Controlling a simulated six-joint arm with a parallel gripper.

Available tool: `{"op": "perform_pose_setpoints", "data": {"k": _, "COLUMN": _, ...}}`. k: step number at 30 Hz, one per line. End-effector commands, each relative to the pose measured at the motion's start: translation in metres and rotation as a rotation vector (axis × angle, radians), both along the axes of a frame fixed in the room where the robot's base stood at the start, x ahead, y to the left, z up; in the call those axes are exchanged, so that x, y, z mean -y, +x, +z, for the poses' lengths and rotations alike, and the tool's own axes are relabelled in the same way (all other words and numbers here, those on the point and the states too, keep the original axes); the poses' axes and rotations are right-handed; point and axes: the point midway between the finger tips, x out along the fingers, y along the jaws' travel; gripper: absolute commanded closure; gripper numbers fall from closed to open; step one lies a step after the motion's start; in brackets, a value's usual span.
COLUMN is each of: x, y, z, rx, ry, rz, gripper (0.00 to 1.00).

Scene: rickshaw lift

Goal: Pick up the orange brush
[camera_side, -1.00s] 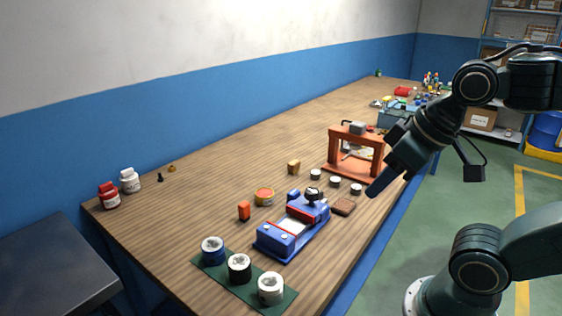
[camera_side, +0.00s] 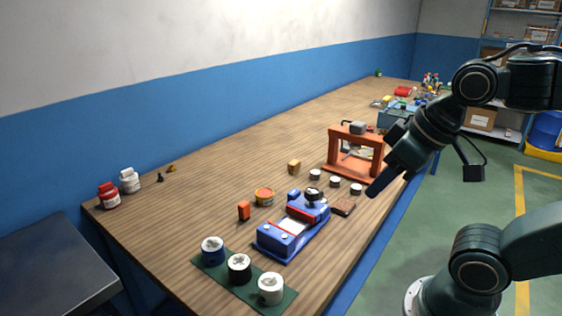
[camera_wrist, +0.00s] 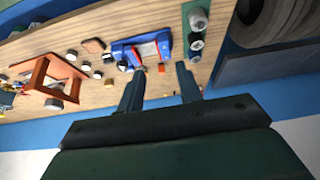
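A small upright orange piece (camera_side: 244,210) stands on the wooden bench, left of the blue device. I cannot tell whether it is the orange brush; no bristles or handle can be made out. A small orange piece (camera_wrist: 161,68) also shows in the wrist view, between the fingertips in the picture but farther off on the bench. My gripper (camera_wrist: 159,68) is open and empty, its two fingers well apart. In the side view my gripper (camera_side: 374,190) hangs over the bench's front edge, right of the blue device.
A blue device (camera_side: 290,227) with red parts stands mid-bench. A green mat (camera_side: 251,288) bears 3 jars at the front. An orange frame (camera_side: 334,150) stands near my gripper. A round orange tin (camera_side: 264,197) and a yellow block (camera_side: 294,167) lie around.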

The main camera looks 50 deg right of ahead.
Motion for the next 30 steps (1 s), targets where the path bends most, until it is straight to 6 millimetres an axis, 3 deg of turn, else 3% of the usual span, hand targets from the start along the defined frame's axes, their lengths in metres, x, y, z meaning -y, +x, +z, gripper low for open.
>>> {"op": "perform_pose_setpoints", "data": {"k": 7, "x": 0.0, "y": 0.0, "z": 0.0, "rx": 0.0, "ry": 0.0, "rz": 0.0, "gripper": 0.65}}
{"op": "perform_pose_setpoints", "data": {"k": 10, "x": 0.0, "y": 0.0, "z": 0.0, "rx": 0.0, "ry": 0.0, "rz": 0.0, "gripper": 0.53}}
{"op": "perform_pose_setpoints", "data": {"k": 20, "x": 0.0, "y": 0.001, "z": 0.001, "rx": -0.001, "ry": -0.001, "rz": 0.004, "gripper": 0.53}}
{"op": "perform_pose_setpoints", "data": {"k": 26, "x": -0.004, "y": 0.014, "z": 0.009, "rx": -0.015, "ry": -0.008, "rz": 0.048, "gripper": 0.53}}
{"op": "perform_pose_setpoints", "data": {"k": 30, "x": -0.008, "y": 0.033, "z": 0.019, "rx": -0.036, "ry": -0.02, "rz": 0.116, "gripper": 0.53}}
